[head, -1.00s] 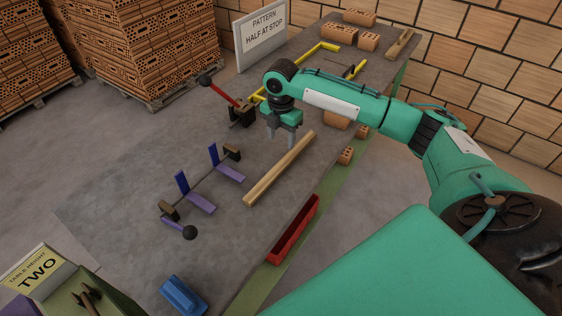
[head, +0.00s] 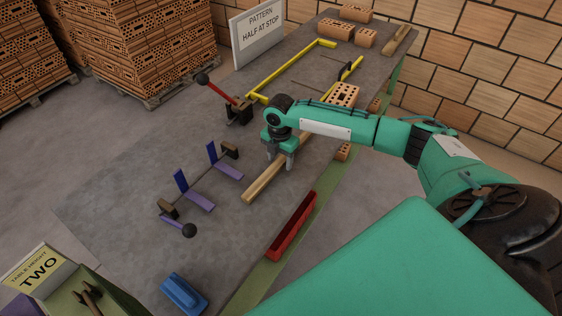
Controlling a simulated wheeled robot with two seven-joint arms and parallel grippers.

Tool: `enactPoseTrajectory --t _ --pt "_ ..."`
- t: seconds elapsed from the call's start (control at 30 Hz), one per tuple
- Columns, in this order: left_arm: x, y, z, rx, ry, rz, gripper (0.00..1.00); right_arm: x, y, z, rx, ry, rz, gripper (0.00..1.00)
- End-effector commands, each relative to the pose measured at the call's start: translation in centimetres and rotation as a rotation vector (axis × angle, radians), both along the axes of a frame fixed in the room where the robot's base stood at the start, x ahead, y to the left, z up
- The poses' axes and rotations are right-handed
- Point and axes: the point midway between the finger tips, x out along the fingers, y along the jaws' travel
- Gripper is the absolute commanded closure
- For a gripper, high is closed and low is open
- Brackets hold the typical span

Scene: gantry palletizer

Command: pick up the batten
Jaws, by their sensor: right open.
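The batten (head: 262,186) is a pale wooden strip lying slantwise on the grey table (head: 120,225), right of the purple plates. My right gripper (head: 280,163) is over the batten's upper part, pointing down, with its fingers open. One fingertip shows on each side of the strip; whether they touch it I cannot tell. The gripper and arm hide part of the batten's far end. My left gripper is not in view.
A perforated brick (head: 343,95) and yellow frame (head: 290,72) are farther back.

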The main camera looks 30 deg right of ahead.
Motion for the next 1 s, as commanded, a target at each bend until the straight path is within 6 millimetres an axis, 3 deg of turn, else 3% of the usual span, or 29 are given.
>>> enactPoseTrajectory --t 0.03,0.3,0.73,0.87,1.0 --pt "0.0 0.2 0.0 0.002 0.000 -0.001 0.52 0.0 0.0 0.0 0.000 0.000 0.000 0.47" --pt "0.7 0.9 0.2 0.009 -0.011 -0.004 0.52 0.0 0.0 0.0 0.000 0.000 0.000 0.98" --pt "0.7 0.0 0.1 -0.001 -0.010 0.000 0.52 0.1 0.0 1.2 0.001 -0.003 0.000 0.98" --pt "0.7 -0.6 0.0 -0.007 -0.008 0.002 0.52 0.1 0.0 3.0 0.002 -0.003 0.001 0.98" --pt "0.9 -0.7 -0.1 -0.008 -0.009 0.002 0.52 0.1 0.0 6.4 0.001 -0.006 0.001 0.98"
